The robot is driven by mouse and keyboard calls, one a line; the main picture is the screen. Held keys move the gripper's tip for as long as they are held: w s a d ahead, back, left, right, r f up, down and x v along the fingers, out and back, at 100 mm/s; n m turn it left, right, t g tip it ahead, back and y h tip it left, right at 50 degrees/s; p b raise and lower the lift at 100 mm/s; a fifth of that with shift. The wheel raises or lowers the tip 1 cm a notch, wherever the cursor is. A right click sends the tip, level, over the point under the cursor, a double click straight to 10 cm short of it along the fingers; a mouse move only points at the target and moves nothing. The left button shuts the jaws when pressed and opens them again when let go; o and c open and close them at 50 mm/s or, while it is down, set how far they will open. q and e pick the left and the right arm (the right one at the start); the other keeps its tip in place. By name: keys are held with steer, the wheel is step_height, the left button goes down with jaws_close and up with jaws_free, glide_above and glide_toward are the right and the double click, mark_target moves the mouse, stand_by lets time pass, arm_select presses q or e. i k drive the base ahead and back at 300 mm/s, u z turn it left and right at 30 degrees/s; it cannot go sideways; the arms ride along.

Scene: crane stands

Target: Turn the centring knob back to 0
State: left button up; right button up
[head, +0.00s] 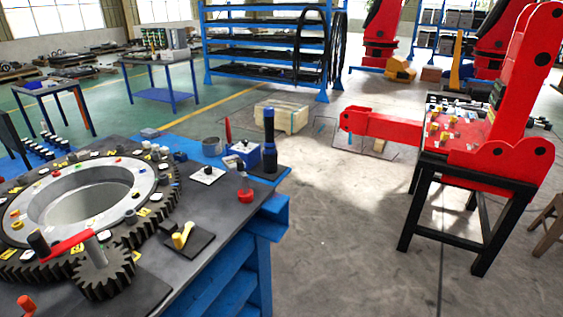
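The dark workbench (228,218) at the left carries several small controls. A white square plate with a small dark knob (208,171) lies near its far right side. A blue box (243,155) with a light top and a small dark knob stands behind it. I cannot tell for certain which of these is the centring knob, and no 0 mark or scale can be read at this size. Neither of my grippers is in view.
A large toothed ring (145,205), a small gear with a red-handled crank (103,272), a yellow lever (181,236), a red knob (245,194) and a dark blue upright cylinder (269,140) crowd the bench. A red crane arm (390,125) stands at the right. Floor between is clear.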

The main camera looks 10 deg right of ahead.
mark_target(208, 169)
steer(key=z, duration=1.15)
steer(key=i, duration=2.65)
steer(key=u, duration=4)
